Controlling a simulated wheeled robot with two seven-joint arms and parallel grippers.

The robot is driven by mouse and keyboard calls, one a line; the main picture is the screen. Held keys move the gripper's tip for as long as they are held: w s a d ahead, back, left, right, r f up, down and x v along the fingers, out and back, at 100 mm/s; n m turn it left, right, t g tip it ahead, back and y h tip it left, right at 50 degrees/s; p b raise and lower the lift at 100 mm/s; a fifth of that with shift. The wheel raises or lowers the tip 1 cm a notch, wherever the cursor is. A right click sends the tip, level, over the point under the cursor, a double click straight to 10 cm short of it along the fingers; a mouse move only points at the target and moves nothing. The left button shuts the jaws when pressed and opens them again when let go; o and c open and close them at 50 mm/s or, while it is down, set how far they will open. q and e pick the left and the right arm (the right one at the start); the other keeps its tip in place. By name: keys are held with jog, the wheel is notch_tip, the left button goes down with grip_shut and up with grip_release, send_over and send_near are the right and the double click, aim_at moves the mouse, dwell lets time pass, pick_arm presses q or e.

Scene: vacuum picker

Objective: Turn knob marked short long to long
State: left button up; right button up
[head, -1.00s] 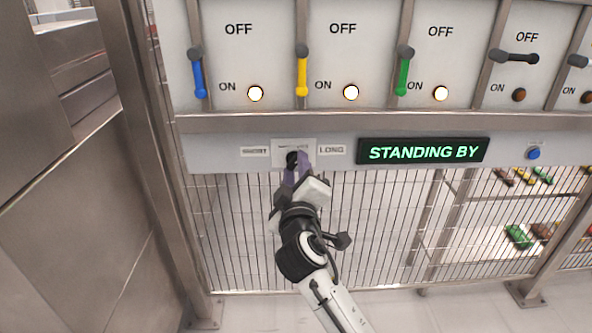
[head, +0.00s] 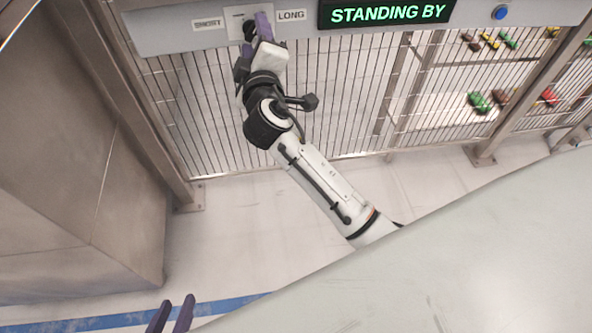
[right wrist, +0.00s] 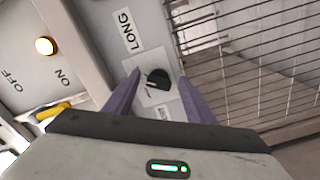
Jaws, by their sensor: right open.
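I cannot tell the knob's setting. My left gripper (head: 173,314) is open and empty at the bottom edge.
The lit STANDING BY display (head: 388,12) and a blue button (head: 501,12) are right of the knob. A wire mesh fence (head: 340,95) lies below the panel. A steel cabinet (head: 70,170) stands at the left. A yellow lever handle (right wrist: 52,110) is near the right gripper.

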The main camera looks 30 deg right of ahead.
jog(key=n+p, duration=0.3)
jog(key=n, duration=0.1)
jog(key=r+n+p, duration=0.1)
jog(key=n+p, duration=0.7)
jog(key=shift+r, duration=0.3)
jog(key=shift+s+a+f+n, duration=0.25)
jog(key=shift+s+f+n, duration=0.15)
jog(key=shift+s+f, duration=0.35)
jog(key=v, duration=0.8)
jog(key=s+a+f+m+g+y, duration=0.1)
jog(key=s+f+m+g+y, duration=0.5)
jog(key=s+f+m, duration=0.8)
jog(key=shift+s+a+f+g+p, duration=0.3)
jog(key=shift+s+f+g, duration=1)
jog(key=shift+s+f, duration=1.5)
jog(key=shift+s, duration=0.1)
